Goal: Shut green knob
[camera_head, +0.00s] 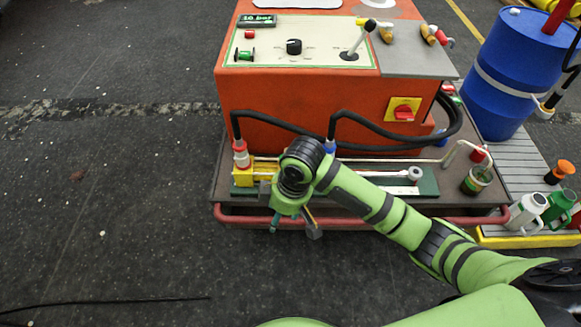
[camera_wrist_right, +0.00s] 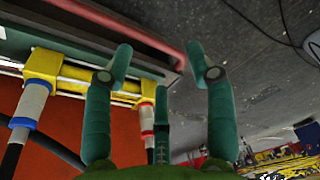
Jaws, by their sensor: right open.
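A small green knob (camera_head: 244,55) sits at the left of the pale control panel (camera_head: 300,50) on top of the orange cabinet. Whether it is open or shut is too small to tell. My right gripper (camera_head: 294,226) is in front of the cabinet, pointing down near the red front rail, well apart from the knob. In the right wrist view its three teal fingers (camera_wrist_right: 160,72) are spread and nothing is between them. The knob does not show in that view. My left gripper is not in view.
A yellow-ended cylinder (camera_head: 243,172) with hoses lies on the shelf behind my right gripper. A red rail (camera_head: 350,222) edges the shelf. A joystick lever (camera_head: 358,40) stands on the panel. The left floor is mostly clear.

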